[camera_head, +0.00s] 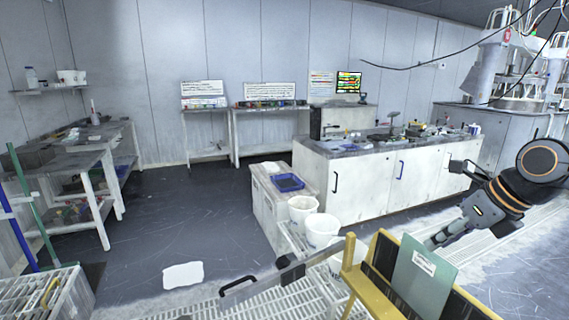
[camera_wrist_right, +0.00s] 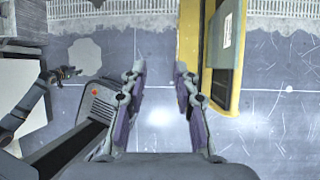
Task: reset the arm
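My right gripper (camera_head: 438,238) shows at the right of the head view, on a black arm with orange rings. It hangs above the floor near a yellow rack (camera_head: 388,250). In the right wrist view its two fingers (camera_wrist_right: 160,80) stand apart with only floor between them, so it is open and empty. The rack (camera_wrist_right: 213,55) is just right of the fingers there. My left gripper (camera_wrist_right: 72,72) shows small at the left of the right wrist view, over the floor; its finger gap is too small to read. It is not in the head view.
The rack holds a grey-green plate (camera_head: 420,275). White buckets (camera_head: 320,229) and a blue tray (camera_head: 288,182) stand near a white cabinet counter (camera_head: 385,185). Benches (camera_head: 90,165) line the left. A crate (camera_head: 45,296) is at bottom left.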

